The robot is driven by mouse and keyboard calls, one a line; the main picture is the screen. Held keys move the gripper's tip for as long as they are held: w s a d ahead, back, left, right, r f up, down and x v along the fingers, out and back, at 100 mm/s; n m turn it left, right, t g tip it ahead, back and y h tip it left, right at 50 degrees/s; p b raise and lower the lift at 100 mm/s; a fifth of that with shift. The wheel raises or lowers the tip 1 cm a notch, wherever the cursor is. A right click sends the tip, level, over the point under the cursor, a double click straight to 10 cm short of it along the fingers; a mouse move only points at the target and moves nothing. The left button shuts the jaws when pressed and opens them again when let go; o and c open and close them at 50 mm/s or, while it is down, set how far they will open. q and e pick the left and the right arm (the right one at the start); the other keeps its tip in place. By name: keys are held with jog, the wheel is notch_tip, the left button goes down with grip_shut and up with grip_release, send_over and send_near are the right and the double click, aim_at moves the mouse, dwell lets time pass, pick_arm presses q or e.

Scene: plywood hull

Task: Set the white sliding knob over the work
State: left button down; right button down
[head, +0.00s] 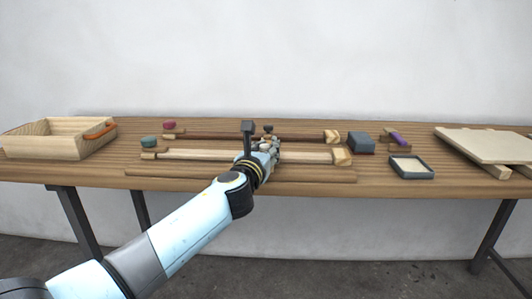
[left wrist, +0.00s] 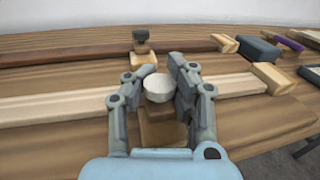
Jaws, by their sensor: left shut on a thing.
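The white knob (left wrist: 158,88) sits on a small wooden block (left wrist: 163,132) at the pale front rail (left wrist: 52,108). My left gripper (left wrist: 155,78) has its two fingers on either side of the knob and is shut on it. In the head view my left gripper (head: 268,148) is over the middle of the pale rail (head: 205,155) and hides the white knob. A dark knob (left wrist: 140,37) stands on its own block on the dark rail behind. My right gripper is not in view.
Teal (head: 148,141) and dark red (head: 169,125) pieces lie by the rails' left ends. A wooden box (head: 62,148) is far left. A blue-grey block (head: 361,142), a shallow dark tray (head: 410,174) and a pale board (head: 487,145) are right of the rails.

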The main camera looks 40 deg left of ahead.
pick_arm(q)
jog(key=c, duration=1)
grip_release()
jog(key=shift+s+a, duration=0.1)
jog(key=v, duration=1.2)
